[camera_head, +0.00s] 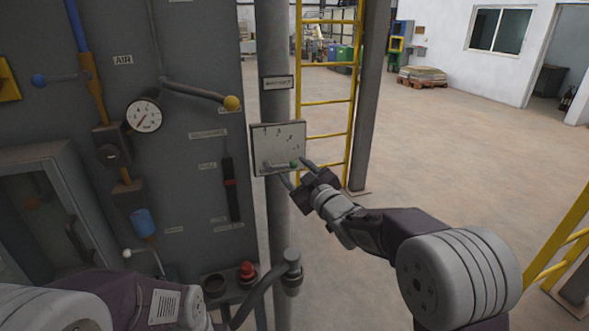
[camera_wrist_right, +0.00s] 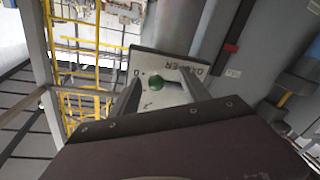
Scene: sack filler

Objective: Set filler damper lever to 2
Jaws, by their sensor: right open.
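The damper plate (camera_head: 278,148) is a pale square panel on a grey post. A short grey lever (camera_head: 278,166) lies nearly level across its lower part, with a green knob (camera_head: 294,164) at its right end. My left gripper is out of view.
A yellow ladder (camera_head: 325,102) stands behind. Open floor lies to the right.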

